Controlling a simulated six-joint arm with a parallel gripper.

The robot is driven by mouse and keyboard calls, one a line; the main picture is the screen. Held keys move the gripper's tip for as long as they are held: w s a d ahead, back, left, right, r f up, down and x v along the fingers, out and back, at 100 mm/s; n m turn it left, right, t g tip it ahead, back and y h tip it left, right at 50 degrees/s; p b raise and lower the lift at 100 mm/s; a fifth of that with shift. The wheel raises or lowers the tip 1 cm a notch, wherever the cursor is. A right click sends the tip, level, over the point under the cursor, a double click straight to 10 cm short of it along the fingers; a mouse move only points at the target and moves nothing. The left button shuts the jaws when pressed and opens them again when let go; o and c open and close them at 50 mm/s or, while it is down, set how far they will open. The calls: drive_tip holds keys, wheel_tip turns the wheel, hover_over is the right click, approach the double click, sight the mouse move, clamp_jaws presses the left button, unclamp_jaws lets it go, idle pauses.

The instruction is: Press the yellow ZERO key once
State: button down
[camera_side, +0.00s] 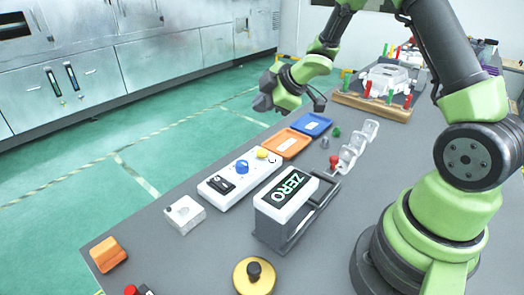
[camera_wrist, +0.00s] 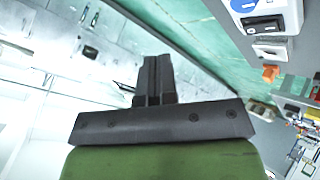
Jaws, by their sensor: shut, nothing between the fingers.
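The yellow key (camera_side: 262,153) is a small round button at the far end of a white control box (camera_side: 220,190), which also carries a blue knob (camera_side: 242,167) and a black switch. A display reading ZERO (camera_side: 288,189) stands beside it on a grey stand. My gripper (camera_side: 264,101) is shut and empty, raised near the table's far edge, apart from the key and beyond it in the side view. In the wrist view its closed fingers (camera_wrist: 155,78) point away from the table. Part of the control box (camera_wrist: 268,14) shows at top right there; the yellow key is out of that view.
An orange tray (camera_side: 285,143) and a blue tray (camera_side: 311,124) lie just past the control box. White clear-sided holders (camera_side: 352,147) stand to the right. A white block (camera_side: 184,213) and an orange block (camera_side: 107,254) lie nearer. A casting on a wooden board (camera_side: 372,106) is at the back.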

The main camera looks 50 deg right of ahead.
sight(262, 152)
drive_tip(key=shift+f, duration=0.3)
drive_tip(key=shift+f, duration=4.35)
drive_tip(key=shift+f, duration=0.15)
drive_tip(key=shift+f, duration=0.3)
drive_tip(key=shift+f, duration=0.45)
drive_tip(key=shift+r, duration=0.9)
